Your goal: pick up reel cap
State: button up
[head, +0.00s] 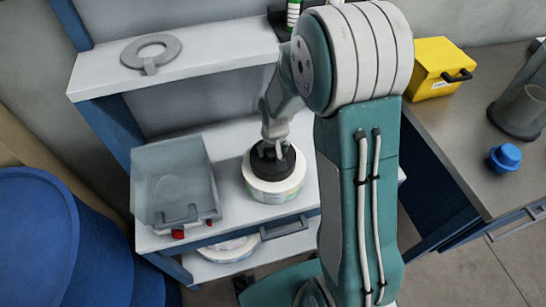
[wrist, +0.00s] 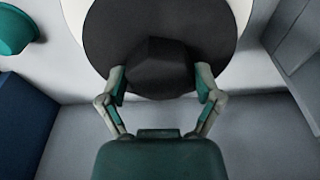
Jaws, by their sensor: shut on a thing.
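The reel cap (head: 286,162) is a black disc with a raised faceted knob. It sits on top of a white label reel (head: 272,190) on the shelf, and I cannot tell whether there is a gap between them. In the wrist view the cap (wrist: 110,35) fills the upper middle, with the white reel (wrist: 72,15) showing around its edge. My gripper (head: 273,146) points down at the cap from above. In the wrist view my gripper's fingers (wrist: 161,82) are closed on either side of the knob.
A grey bin (head: 172,175) stands left of the reel. More reels (head: 228,250) lie below. A yellow box (head: 438,68) and blue knob (head: 505,157) are on the right bench (head: 450,130). A blue barrel (head: 45,240) stands left.

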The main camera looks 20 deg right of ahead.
jog(key=shift+d, duration=0.1)
jog(key=shift+r, duration=0.3)
notch_tip(320, 180, up, 2)
jog(key=shift+r, duration=0.1)
jog(key=s+d+r, duration=0.3)
jog(key=s+r, duration=0.2)
jog(key=s, duration=0.1)
jog(key=s+d+r, duration=0.3)
jog(key=s+r, duration=0.2)
jog(key=s, duration=0.2)
notch_tip(320, 180, up, 7)
jog(key=shift+a, duration=0.25)
dwell(0.5)
jog(key=shift+w+r, duration=0.1)
jog(key=shift+r, duration=0.1)
